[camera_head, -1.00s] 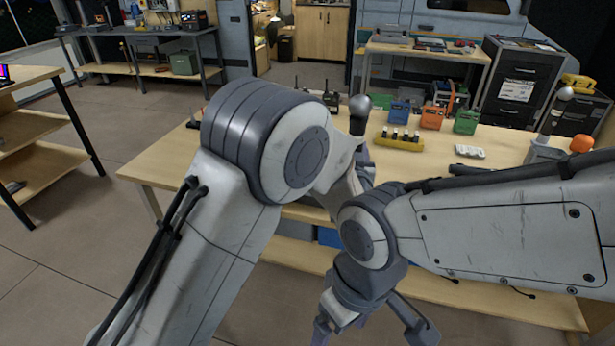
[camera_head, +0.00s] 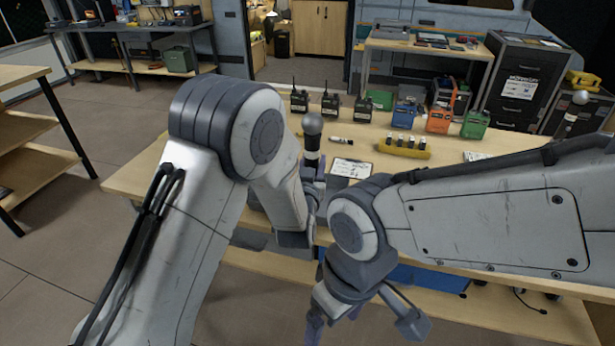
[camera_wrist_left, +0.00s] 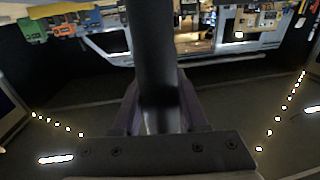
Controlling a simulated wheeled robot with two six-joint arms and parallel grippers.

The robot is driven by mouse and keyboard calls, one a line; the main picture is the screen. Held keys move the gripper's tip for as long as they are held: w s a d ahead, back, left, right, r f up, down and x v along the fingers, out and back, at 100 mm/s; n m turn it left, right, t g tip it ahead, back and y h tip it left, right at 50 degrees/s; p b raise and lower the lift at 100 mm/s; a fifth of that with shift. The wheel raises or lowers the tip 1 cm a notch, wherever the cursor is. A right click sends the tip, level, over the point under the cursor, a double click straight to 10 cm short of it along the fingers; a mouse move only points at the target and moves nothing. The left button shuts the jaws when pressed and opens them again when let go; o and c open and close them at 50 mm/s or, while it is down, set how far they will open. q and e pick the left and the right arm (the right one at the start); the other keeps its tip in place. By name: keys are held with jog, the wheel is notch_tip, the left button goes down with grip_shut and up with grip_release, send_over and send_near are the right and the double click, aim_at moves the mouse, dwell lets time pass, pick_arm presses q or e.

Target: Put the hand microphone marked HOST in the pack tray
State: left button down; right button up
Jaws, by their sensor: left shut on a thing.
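A hand microphone (camera_head: 312,137) with a grey ball head, dark body and pale band stands upright in my left gripper (camera_head: 311,182). Its dark shaft (camera_wrist_left: 153,55) runs up through the middle of the left wrist view, between the shut fingers (camera_wrist_left: 157,115). I cannot read a HOST mark on it. Another grey-headed microphone (camera_head: 577,108) stands at the far right of the bench. A grey piece with a white labelled top (camera_head: 350,169) lies just right of the held microphone; I cannot tell whether it is the pack tray. My right gripper (camera_head: 363,318) is open and empty, low in front of the bench.
The wooden bench (camera_head: 140,180) carries several black radios (camera_head: 331,107), blue, orange and green boxes (camera_head: 438,118), and a yellow holder (camera_head: 403,148) with several upright pieces. A small cylinder (camera_head: 340,141) lies behind the labelled piece. A shelf (camera_head: 25,135) stands left; the floor between is clear.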

pick_arm(q)
jog(key=shift+a+f, duration=0.45)
jog(key=shift+a, duration=0.1)
notch_tip(320, 180, down, 4)
jog(key=shift+s+r, duration=0.1)
jog(key=shift+r, duration=0.05)
jog(key=shift+f, duration=0.2)
jog(key=shift+c, duration=2.2)
grip_release()
jog(key=shift+r, duration=0.15)
